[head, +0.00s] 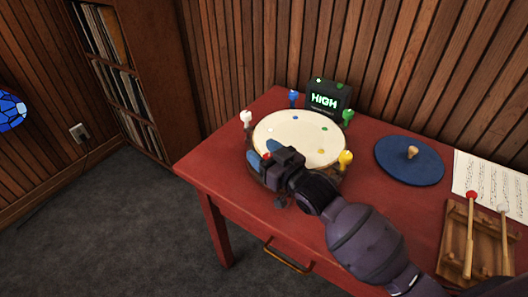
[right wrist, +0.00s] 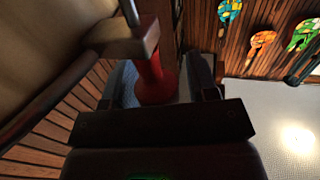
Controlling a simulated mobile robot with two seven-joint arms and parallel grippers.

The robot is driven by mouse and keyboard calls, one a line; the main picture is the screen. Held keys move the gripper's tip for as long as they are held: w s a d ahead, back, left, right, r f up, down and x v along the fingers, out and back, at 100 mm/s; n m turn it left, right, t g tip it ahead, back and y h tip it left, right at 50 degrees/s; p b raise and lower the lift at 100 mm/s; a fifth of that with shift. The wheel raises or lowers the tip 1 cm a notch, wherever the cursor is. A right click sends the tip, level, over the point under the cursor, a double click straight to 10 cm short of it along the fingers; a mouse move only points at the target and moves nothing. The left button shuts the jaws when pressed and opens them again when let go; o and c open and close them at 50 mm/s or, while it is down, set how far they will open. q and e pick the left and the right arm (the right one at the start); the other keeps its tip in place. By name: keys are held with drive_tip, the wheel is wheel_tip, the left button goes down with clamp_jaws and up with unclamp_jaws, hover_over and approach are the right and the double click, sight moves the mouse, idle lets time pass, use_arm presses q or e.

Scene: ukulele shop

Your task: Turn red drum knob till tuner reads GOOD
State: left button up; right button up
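The round drum (head: 300,135) with a cream head lies on the red table. The tuner (head: 325,97) behind it is a dark box that reads HIGH in green letters. The red knob (head: 267,156) is at the drum's front left edge, mostly hidden by my right gripper (head: 264,153). In the right wrist view the red knob (right wrist: 153,82) stands between the two fingers of my right gripper (right wrist: 165,80). The fingers look apart, with a gap visible beside the knob. My left gripper is not in view.
White (head: 246,117), blue (head: 293,97), green (head: 348,116) and yellow (head: 345,158) knobs ring the drum. A blue disc (head: 400,165), sheet music (head: 490,180) and a wooden rack with mallets (head: 455,240) lie to the right on the red table (head: 215,170).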

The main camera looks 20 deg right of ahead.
drive_tip(key=c, duration=0.8)
drive_tip(key=shift+o, duration=0.2)
drive_tip(key=shift+n+y, duration=0.3)
drive_tip(key=shift+y, duration=0.1)
drive_tip(key=n+g+y, duration=0.1)
drive_tip(key=y, duration=0.1)
drive_tip(key=n+g+y+b, duration=0.1)
drive_tip(key=n+g+y, duration=0.1)
drive_tip(key=n+g+y+b, duration=0.1)
drive_tip(key=n+g+y, duration=0.1)
drive_tip(key=shift+s+a, duration=0.25)
drive_tip(key=shift+a, duration=0.1)
drive_tip(key=shift+g, duration=0.3)
drive_tip(key=shift+y, duration=0.3)
drive_tip(key=shift+r, duration=0.1)
